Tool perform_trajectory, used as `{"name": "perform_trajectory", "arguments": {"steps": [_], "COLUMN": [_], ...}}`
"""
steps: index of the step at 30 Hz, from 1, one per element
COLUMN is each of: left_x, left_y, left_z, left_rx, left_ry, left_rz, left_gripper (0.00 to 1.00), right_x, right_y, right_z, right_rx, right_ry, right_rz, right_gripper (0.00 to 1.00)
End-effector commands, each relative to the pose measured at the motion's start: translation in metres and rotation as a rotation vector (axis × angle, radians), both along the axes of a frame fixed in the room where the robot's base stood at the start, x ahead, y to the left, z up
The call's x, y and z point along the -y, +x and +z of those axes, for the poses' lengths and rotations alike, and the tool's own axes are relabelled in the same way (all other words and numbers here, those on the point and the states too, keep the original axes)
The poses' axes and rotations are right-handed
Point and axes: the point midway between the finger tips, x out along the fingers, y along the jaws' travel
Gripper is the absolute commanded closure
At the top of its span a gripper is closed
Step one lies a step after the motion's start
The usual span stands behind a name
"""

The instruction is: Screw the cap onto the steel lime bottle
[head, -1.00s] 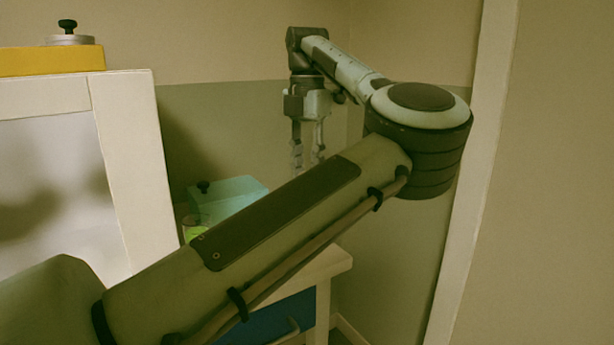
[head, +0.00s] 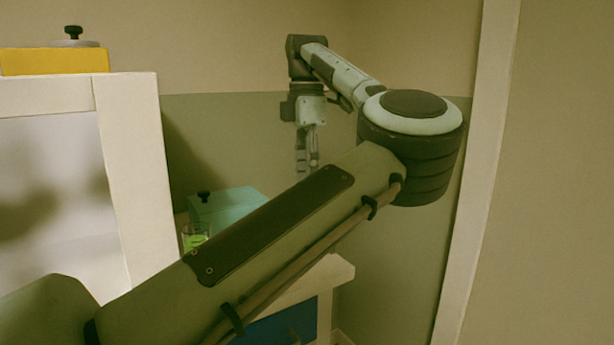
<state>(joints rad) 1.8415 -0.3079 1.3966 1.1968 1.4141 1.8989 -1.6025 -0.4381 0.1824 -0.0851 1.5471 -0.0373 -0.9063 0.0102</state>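A small clear container with lime-green contents (head: 195,236) stands on the low table, partly hidden by my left arm; I cannot tell whether it is the steel lime bottle. A flat steel piece with a black knob (head: 74,41), cap-like, sits on a yellow block (head: 54,62) at the upper left. My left gripper (head: 307,168) hangs fingers down, right of and above the lime container, with nothing between its fingers. It is seen nearly side-on, with a narrow gap between the fingers. My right gripper is not in view.
A teal box (head: 225,206) with a small black knob (head: 204,196) stands behind the lime container. A white-framed cabinet (head: 138,180) rises at the left. The table's corner (head: 335,272) shows below my arm. Walls close in behind and at the right.

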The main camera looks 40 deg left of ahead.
Motion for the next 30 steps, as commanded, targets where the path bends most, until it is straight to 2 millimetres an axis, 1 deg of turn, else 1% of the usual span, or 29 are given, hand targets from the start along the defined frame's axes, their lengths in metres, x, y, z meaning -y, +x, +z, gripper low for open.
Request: {"name": "perform_trajectory", "arguments": {"steps": [1,7,10,15,24,28,30], "left_x": [0.000,0.001,0.001,0.001,0.001,0.000,0.000], "left_y": [0.000,0.000,0.000,0.000,0.000,0.000,0.000], "left_z": [-0.003,-0.003,0.000,0.003,0.003,0.002,-0.002], "left_rx": [0.000,-0.001,-0.001,-0.002,-0.003,-0.003,-0.003], "left_ry": [0.000,-0.001,-0.001,-0.002,-0.004,-0.004,-0.005], "left_rz": [0.000,0.005,0.085,0.388,0.935,1.170,1.294], "left_gripper": [0.54,0.54,0.54,0.54,0.54,0.54,0.54], "right_x": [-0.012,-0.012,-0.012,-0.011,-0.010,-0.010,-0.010], "right_y": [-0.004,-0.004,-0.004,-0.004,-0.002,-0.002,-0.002], "right_z": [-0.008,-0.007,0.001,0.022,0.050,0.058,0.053], "right_rx": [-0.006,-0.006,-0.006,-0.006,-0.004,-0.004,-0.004], "right_ry": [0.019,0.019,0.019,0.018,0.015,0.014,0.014], "right_rz": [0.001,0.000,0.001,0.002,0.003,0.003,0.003], "right_gripper": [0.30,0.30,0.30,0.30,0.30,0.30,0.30]}}
